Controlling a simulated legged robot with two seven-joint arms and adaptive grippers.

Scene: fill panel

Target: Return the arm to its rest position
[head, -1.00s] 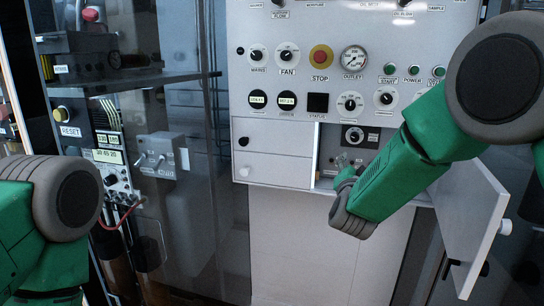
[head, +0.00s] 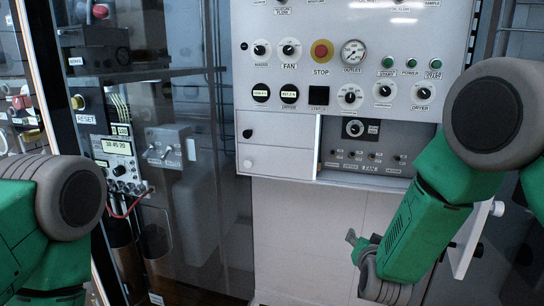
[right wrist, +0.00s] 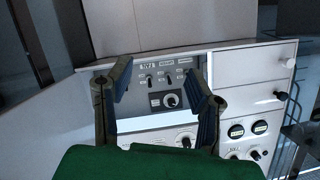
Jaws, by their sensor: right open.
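My right arm (head: 425,225) reaches down in front of the fill panel (head: 340,75). My right gripper (head: 356,243) is below the open compartment, clear of it and partly hidden by its own wrist. In the right wrist view the two fingers of my right gripper (right wrist: 158,85) are spread with nothing between them. The compartment with a knob and small switches shows beyond them. Of my left arm (head: 45,220), only a green and grey part shows at the left edge; its gripper is out of view.
The open compartment (head: 365,160) has its white door (head: 466,250) swung out at right, partly behind my right arm. Two closed drawers (head: 275,160) are left of it. A glass-fronted cabinet with a RESET button (head: 78,102) stands at left. The panel below the compartment is bare.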

